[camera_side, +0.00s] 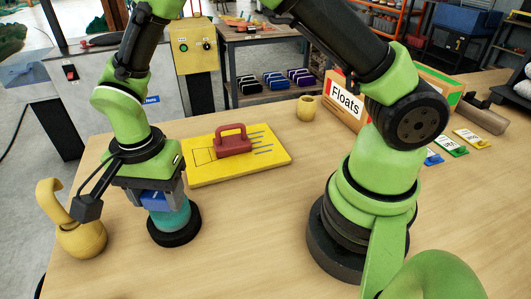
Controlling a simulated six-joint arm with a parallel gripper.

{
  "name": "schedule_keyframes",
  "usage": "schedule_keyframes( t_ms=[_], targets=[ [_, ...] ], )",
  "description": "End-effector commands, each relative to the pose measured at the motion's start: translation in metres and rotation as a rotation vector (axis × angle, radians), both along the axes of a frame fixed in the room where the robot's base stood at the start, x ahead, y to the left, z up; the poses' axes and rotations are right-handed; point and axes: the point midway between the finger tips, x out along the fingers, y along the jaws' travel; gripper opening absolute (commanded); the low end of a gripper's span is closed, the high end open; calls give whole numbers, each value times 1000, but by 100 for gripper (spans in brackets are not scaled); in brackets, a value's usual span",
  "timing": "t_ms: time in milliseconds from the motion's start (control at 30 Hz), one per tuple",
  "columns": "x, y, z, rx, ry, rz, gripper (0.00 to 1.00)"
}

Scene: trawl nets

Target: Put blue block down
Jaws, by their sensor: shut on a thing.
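The blue block (152,199) is between the fingers of my gripper (152,196), which is shut on it and points down. Only part of the block shows; the fingers and the gripper body hide the rest. Directly below it in the picture is a teal cylinder (171,219) on a round black base (174,238), standing on the wooden table (240,235). I cannot tell whether the block touches the top of the teal cylinder.
A yellow kettle-shaped float (80,232) stands close left of my gripper. A yellow board (270,157) with a red handled block (233,141) lies behind. A small yellow cup (306,108) and a "Floats" box (343,101) are further back. The table's middle front is clear.

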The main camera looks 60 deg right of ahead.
Motion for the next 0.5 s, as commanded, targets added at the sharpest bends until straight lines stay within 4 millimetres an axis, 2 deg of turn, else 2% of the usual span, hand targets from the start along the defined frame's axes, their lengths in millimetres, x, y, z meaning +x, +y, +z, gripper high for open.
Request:
schedule_keyframes(
  t_ms=[33, 133, 233, 367, 500],
  targets=[
    [7, -29, 0, -1, 2, -75, 29],
    [12, -79, 0, 1, 1, -197, 29],
    [10, -129, 0, 0, 2, -317, 29],
    [-5, -188, 1, 1, 2, -476, 29],
    [-34, -246, 1, 1, 2, -647, 29]
  ],
)
